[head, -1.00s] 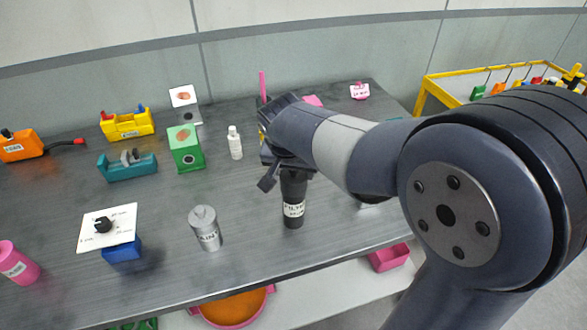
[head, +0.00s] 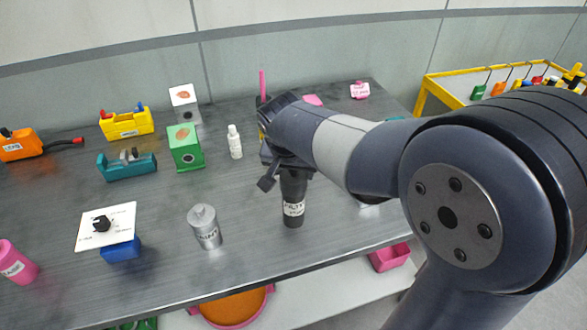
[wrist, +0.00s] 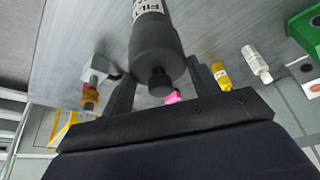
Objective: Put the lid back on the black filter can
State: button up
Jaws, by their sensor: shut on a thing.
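The black filter can (head: 293,208) stands upright near the front edge of the table, its label facing me in the head view. My gripper (head: 286,172) is directly above it, pointing down, and hides its top. In the wrist view the can's label and body (wrist: 150,30) show at the top of the picture. The black lid (wrist: 158,82) with its small knob is between the two fingers of my gripper (wrist: 160,78), which is shut on it. The lid looks in line with the can and at its mouth; whether it is fully seated I cannot tell.
A grey paint can (head: 205,230) stands to the left. A white bottle (head: 235,143) and a green box (head: 186,150) are behind. A blue block under a white card (head: 118,212) lies farther left. A pink bin (head: 390,258) is on the lower shelf.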

jog(key=o, duration=1)
jog(key=shift+o, duration=0.7)
jog(key=shift+o, duration=1.3)
jog(key=shift+r+p, duration=2.6)
jog(key=shift+r, duration=0.95)
jog(key=shift+c, duration=0.2)
